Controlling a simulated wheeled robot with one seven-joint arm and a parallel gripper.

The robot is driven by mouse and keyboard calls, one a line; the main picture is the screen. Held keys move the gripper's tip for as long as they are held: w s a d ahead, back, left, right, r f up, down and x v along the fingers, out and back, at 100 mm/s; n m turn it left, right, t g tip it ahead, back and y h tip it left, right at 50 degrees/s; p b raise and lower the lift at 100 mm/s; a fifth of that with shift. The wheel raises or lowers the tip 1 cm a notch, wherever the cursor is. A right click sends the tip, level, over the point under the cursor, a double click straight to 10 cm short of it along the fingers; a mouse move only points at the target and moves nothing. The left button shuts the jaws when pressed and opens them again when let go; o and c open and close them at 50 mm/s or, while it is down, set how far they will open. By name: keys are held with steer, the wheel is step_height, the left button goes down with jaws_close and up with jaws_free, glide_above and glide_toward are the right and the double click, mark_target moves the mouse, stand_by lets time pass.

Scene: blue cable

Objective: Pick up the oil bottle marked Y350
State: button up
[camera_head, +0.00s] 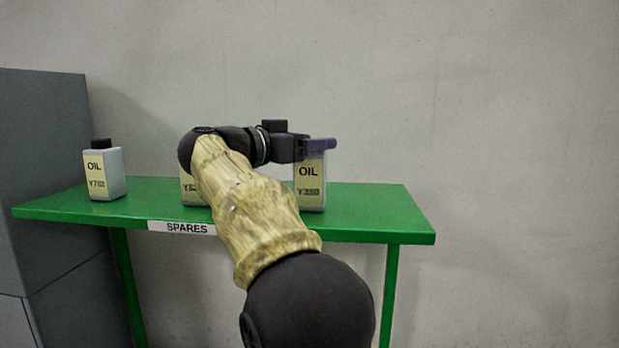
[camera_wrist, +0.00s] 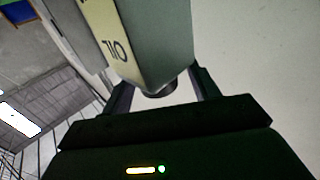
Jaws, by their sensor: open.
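The oil bottle marked Y350 (camera_head: 311,190), pale grey with a cream label and small print, stands upright on the right part of the green table. My gripper (camera_head: 320,146) is at the top of this bottle and hides its cap in the head view. In the wrist view the bottle (camera_wrist: 150,40) appears upside down, its dark cap end between the two fingers of my gripper (camera_wrist: 162,90). The fingers are open, one on each side. I cannot tell whether either touches the bottle.
Another oil bottle (camera_head: 188,190) stands mid-table, mostly hidden behind my arm. A third oil bottle (camera_head: 104,174) with a black cap stands at the left. The green table (camera_head: 375,210) has a SPARES label and is clear at its right end. A grey cabinet (camera_head: 45,180) stands left.

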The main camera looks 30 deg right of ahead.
jaws_close()
steer(key=shift+r, duration=0.2)
stand_by(0.3)
step_height(320, 180, up, 10)
steer(key=p, duration=0.3)
steer(key=shift+f, duration=0.15)
stand_by(0.5)
